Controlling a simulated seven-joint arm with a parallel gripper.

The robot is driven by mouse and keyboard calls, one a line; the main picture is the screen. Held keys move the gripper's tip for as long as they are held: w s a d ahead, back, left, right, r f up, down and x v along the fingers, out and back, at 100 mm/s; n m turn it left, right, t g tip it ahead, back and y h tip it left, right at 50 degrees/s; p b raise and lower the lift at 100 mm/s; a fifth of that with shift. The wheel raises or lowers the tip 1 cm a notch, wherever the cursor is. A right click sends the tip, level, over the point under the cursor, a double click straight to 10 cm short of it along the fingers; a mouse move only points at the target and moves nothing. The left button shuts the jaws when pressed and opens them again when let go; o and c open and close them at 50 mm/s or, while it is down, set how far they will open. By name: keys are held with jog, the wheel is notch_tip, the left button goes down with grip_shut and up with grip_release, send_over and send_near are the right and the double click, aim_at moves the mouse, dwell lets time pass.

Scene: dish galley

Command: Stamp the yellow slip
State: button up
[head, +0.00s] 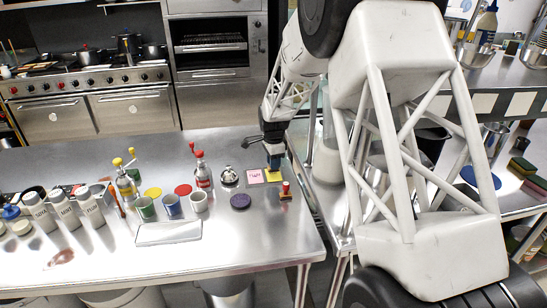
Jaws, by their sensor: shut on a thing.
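The yellow slip (274,178) lies flat near the right end of the steel counter, just right of a pink slip. My gripper (273,152) points down over the yellow slip, shut on a small blue thing (275,162) that looks like a stamp. The blue thing is at or just above the slip's far part; I cannot tell whether it touches. A second stamp with a red handle (286,187) stands on a wooden base just in front of the yellow slip. Any mark under the held thing is hidden.
The pink slip (254,176) bears red markings. A silver bell (229,176), a dark purple disc (240,201), a red-topped bottle (202,171) and several cups stand to the left. A white tray (170,233) lies in front. The counter's front right corner is clear.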

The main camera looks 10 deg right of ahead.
jog(key=shift+f, duration=0.5)
jog(key=shift+f, duration=0.6)
dwell(1.7)
jog(key=shift+r, duration=0.2)
jog(key=shift+r, duration=3.3)
